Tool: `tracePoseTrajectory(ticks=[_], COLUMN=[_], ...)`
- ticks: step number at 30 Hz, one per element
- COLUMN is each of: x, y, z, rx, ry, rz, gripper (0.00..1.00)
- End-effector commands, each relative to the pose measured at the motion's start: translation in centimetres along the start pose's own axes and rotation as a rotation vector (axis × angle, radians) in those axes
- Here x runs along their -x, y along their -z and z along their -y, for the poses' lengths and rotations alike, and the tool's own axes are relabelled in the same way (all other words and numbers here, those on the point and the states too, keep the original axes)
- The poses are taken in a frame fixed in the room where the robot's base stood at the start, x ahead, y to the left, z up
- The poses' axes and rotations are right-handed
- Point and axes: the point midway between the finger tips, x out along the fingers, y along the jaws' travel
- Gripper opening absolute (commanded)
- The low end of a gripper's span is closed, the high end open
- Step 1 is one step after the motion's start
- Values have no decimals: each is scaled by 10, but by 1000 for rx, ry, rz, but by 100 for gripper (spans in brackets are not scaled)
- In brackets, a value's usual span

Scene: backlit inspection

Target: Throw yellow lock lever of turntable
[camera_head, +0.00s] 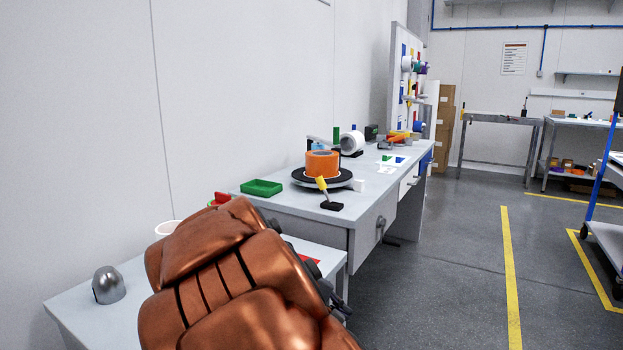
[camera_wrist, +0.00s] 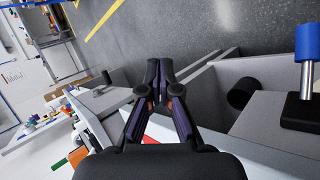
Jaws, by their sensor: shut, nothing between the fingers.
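The turntable (camera_head: 297,176) is a dark round disc on the workbench in the head view, with an orange roll (camera_head: 322,163) standing on it. Its yellow lock lever (camera_head: 321,183) leans upward at the front, beside a black base block (camera_head: 332,206). In the wrist view the orange roll is partly visible at the lower left, and I cannot make out the yellow lever there. My gripper (camera_wrist: 159,66) is shut and empty, well apart from the lever. In the head view my brown arm fills the lower middle and hides the gripper's fingers.
A silver dome (camera_head: 108,285) stands on the nearer, lower table. In the wrist view a blue-topped post (camera_wrist: 308,42) stands at the right. Grey floor is open to the right.

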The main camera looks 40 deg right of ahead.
Motion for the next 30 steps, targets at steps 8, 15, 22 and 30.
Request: tracePoseTrajectory(ticks=[8, 15, 22, 30], x=[19, 32, 32, 28], y=[113, 227, 314, 348], z=[-146, -193, -176, -157], rx=[121, 359, 578, 672], ry=[-428, -694, -819, -853], rz=[-88, -202, -325, -385], gripper=[0, 0, 0, 0])
